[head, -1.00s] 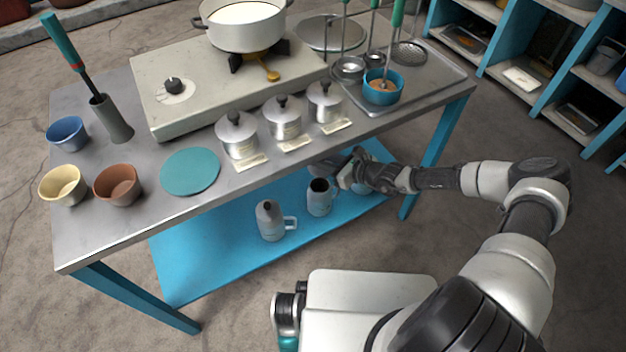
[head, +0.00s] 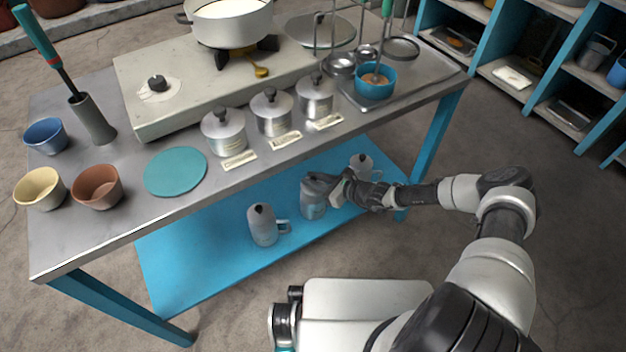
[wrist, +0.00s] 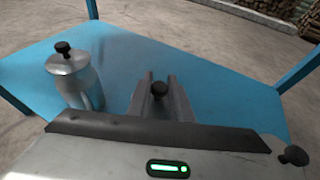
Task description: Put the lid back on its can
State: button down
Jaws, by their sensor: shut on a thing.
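The grey can (head: 312,207) in the middle of the blue lower shelf has its top at my gripper (head: 334,186). In the wrist view my gripper (wrist: 160,92) is shut on the lid's dark round knob (wrist: 159,88). The lid's grey body (head: 318,179) shows at the can's mouth in the head view. The rim is mostly hidden, so I cannot tell whether the lid is seated or just above.
A lidded can (head: 263,227) stands to the left; it also shows in the wrist view (wrist: 74,78). Another can (head: 362,164) stands behind my gripper to the right. The steel tabletop (head: 120,222) overhangs the blue shelf (head: 200,262); the shelf's left part is clear.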

jog(key=shift+f, duration=0.2)
jog(key=c, duration=1.6)
grip_release()
jog(key=shift+r, duration=0.1)
jog(key=shift+d+r, duration=0.1)
jog(key=shift+r, duration=0.15)
jog(key=p+v, duration=0.3)
jog(key=v, duration=0.9)
jog(key=shift+f, duration=0.1)
jog(key=p+v, duration=0.2)
jog(key=v, duration=0.4)
jog(key=shift+p, duration=0.4)
